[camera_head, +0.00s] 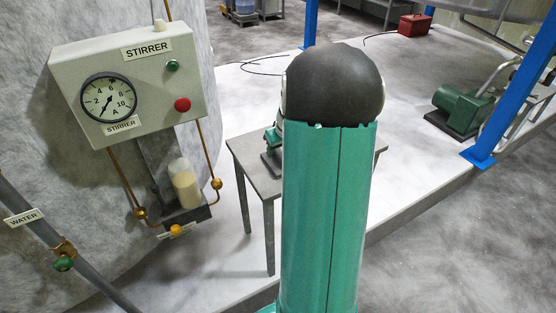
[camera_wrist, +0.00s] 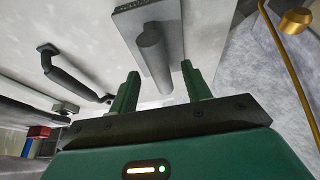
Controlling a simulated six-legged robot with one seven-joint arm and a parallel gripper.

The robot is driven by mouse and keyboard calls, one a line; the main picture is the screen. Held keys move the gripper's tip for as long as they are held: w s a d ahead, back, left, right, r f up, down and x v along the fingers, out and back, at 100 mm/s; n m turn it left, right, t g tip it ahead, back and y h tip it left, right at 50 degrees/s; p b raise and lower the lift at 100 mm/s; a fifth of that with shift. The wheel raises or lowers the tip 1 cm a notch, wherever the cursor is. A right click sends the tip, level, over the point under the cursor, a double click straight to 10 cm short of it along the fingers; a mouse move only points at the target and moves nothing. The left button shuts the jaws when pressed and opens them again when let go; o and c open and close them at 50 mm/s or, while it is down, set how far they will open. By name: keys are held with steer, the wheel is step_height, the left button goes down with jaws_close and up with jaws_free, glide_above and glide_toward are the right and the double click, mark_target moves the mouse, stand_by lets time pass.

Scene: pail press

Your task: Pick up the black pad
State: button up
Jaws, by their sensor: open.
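I cannot pick out the black pad for certain in either view. In the wrist view, a dark grey plate (camera_wrist: 122,17) carries a grey round stem (camera_wrist: 152,55) that reaches toward the space between my fingertips. My gripper (camera_wrist: 160,82) is open, its two green fingers on either side of the stem's lower end. I see no grip on it, and cannot tell how far off it is. In the head view, my green arm with its black dome covers part of a grey table (camera_head: 246,150). A small green and dark part shows at the arm's left edge, unclear what.
A stirrer box (camera_head: 135,80) with a gauge hangs on the tank at left, above a bottle (camera_head: 184,183). A brass pipe (camera_wrist: 285,65) runs at right in the wrist view. A blue post (camera_head: 520,90) and a green motor (camera_head: 460,108) stand at right.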

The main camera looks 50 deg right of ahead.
mark_target(274, 163)
steer(key=x, duration=0.2)
steer(key=shift+f, duration=0.25)
steer(key=shift+f, duration=0.2)
stand_by(0.4)
jaws_close()
steer(key=shift+r, duration=0.1)
